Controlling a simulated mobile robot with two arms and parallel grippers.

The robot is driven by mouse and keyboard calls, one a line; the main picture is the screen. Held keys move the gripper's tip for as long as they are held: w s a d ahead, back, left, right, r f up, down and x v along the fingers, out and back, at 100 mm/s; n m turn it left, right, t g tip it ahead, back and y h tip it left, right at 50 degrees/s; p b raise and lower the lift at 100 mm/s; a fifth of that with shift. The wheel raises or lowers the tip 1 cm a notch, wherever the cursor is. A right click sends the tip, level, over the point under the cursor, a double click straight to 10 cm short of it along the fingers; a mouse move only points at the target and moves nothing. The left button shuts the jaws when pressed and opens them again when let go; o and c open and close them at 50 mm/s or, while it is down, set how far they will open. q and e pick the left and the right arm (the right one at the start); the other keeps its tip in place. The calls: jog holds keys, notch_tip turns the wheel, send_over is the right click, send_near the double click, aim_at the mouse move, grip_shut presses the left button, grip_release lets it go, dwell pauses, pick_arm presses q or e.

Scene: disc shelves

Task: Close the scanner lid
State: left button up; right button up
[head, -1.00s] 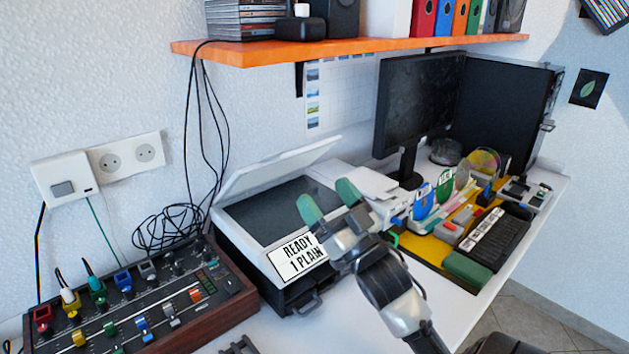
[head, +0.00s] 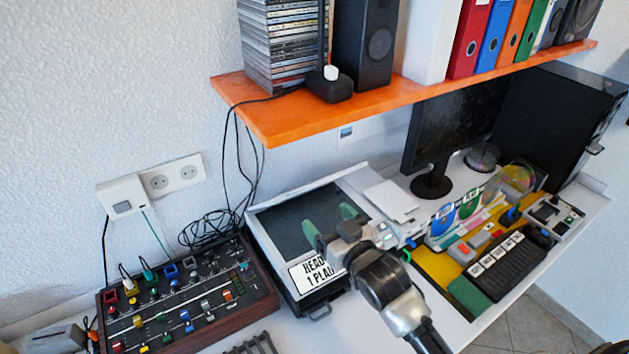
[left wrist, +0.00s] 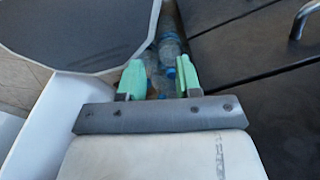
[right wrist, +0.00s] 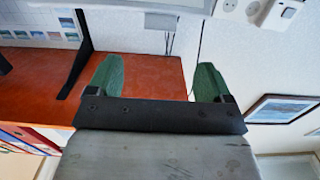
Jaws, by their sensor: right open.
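My right gripper (head: 329,223) is in front of the glass in the picture, open and empty, covering part of the label; contact with the lid is not visible. The right wrist view also shows its green fingers (right wrist: 157,80) apart. My left gripper (left wrist: 160,78) is open and empty, away from the scanner.
An orange shelf (head: 290,121) with discs, speaker and binders overhangs the back of the desk. Bottles (left wrist: 168,50) lie beyond my left gripper.

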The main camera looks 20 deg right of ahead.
jog(key=w+a+p, duration=0.2)
jog(key=w, duration=0.8)
jog(key=shift+c, duration=0.5)
